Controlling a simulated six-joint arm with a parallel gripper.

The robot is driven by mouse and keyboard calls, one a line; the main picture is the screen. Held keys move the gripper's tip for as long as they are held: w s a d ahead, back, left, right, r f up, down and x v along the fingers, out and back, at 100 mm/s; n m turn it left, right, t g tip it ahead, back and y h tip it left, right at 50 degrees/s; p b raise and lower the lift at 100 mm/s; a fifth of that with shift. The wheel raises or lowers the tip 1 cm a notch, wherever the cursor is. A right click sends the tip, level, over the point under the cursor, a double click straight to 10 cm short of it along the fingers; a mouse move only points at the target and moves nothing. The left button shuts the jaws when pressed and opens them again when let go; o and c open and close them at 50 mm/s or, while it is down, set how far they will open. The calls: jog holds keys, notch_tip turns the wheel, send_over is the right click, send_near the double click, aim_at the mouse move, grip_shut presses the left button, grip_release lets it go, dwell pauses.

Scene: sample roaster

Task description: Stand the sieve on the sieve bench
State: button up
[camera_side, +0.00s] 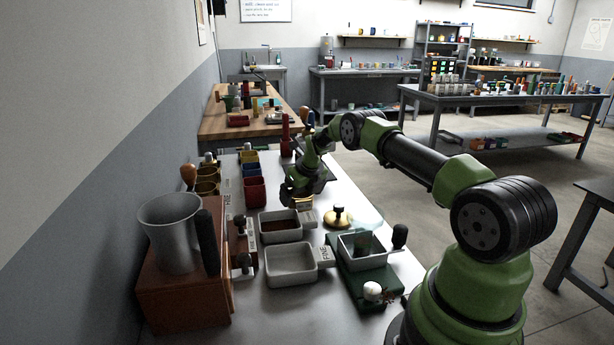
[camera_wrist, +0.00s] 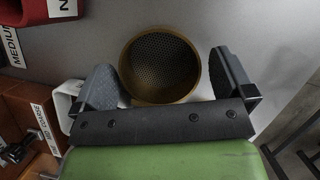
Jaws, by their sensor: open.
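The sieve (camera_wrist: 186,92) is a round brass ring with a dark mesh floor, lying on the grey metal table in the wrist view. In the side view its brass edge (camera_side: 302,203) shows just below my gripper (camera_side: 303,192), mostly covered by it. In the wrist view my gripper (camera_wrist: 165,80) is open, with one dark finger on each side of the sieve; a gap shows on the right, and whether the left finger touches is unclear. I cannot tell surely which thing is the sieve bench; a green stand (camera_side: 357,289) with a clear-walled box is at the near right.
Two pale trays, one empty (camera_side: 291,280) and one with brown contents (camera_side: 281,236), stand nearer the camera. A brass lid with a dark knob (camera_side: 339,217) is close to my gripper. A red bin (camera_side: 254,192) is left; a metal jug (camera_side: 172,240) stands on a wooden box (camera_side: 185,304).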

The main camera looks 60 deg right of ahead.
jog(key=v, duration=1.1)
jog(key=s+a+r+n+t+y, duration=0.1)
jog(key=s+a+r+n, duration=0.2)
jog(key=a+r+n, duration=0.5)
jog(key=s+a+r+n+t, duration=0.1)
jog(key=s+a+r+n, duration=0.1)
jog(key=a+r+n, duration=0.65)
jog(key=s+a+r+n+y, duration=0.1)
jog(key=s+a+n, duration=0.5)
jog(key=s+n, duration=0.3)
jog(key=s+a+r+n+t+y, duration=0.1)
jog(key=s+a+n, duration=0.5)
jog(key=s+n, duration=0.3)
jog(key=shift+s+a+n+y, duration=0.3)
jog(key=shift+s+n+y, duration=0.1)
jog(key=shift+n, duration=0.55)
